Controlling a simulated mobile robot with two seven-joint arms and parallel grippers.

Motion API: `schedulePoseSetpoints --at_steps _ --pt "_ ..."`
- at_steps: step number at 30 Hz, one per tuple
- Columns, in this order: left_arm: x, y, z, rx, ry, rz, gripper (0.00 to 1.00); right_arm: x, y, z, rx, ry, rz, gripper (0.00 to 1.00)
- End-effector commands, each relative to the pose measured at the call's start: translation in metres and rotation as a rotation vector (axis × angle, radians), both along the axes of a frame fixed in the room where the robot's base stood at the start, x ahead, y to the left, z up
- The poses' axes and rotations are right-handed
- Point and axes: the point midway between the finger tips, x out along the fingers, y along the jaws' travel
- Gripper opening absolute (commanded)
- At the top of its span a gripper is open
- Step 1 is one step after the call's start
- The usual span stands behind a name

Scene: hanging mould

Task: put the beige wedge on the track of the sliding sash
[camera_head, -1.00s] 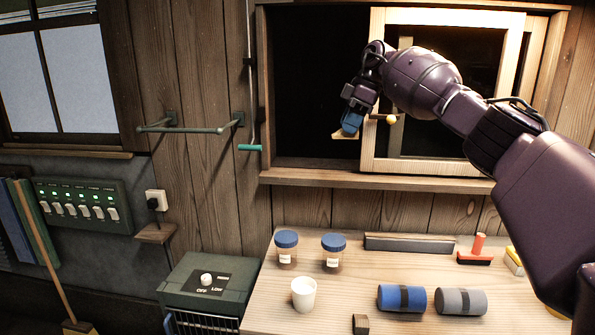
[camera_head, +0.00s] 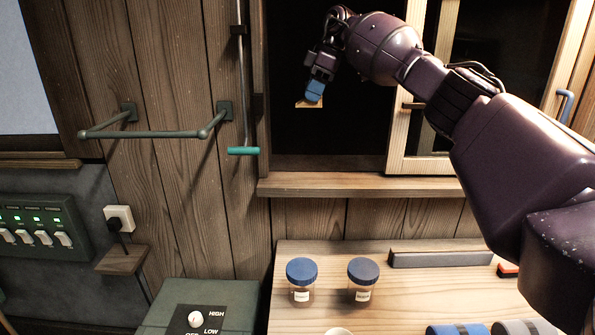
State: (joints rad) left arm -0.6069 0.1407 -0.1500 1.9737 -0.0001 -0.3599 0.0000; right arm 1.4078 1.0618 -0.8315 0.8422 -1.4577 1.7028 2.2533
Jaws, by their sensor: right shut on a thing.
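The beige wedge (camera_head: 309,104) shows as a small light piece at the tips of my right gripper (camera_head: 314,92), which is shut on it. The gripper holds it in front of the dark window opening, left of the sliding sash (camera_head: 402,130), well above the sill. The sash has a light wooden frame and stands at the right part of the opening, partly behind my right arm. The track (camera_head: 340,174) along the bottom of the opening is dark and hard to make out. The wedge is apart from it. My left gripper is not in view.
A wooden sill (camera_head: 355,186) runs below the window. A table (camera_head: 330,255) below it bears two blue-lidded jars (camera_head: 302,281), a grey bar (camera_head: 440,258) and rolls. A green rail (camera_head: 150,133) and a rod with a teal handle (camera_head: 243,151) are at the left.

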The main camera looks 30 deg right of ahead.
Motion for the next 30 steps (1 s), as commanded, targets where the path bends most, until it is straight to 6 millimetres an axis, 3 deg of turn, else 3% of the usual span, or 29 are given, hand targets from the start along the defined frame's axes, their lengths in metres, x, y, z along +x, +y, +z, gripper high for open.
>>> schedulePoseSetpoints --at_steps 5,21,25,30 --pt "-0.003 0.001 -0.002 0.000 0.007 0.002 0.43 0.000 -0.001 -0.014 0.000 0.002 -0.001 0.11" --pt "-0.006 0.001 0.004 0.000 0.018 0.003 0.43 -0.001 0.000 -0.128 0.001 0.003 0.001 0.11" --pt "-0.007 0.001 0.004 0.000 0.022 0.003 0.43 -0.001 0.001 -0.147 0.001 0.002 0.001 0.11" --pt "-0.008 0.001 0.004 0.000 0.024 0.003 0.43 0.000 0.000 -0.157 0.000 0.000 0.000 0.11"
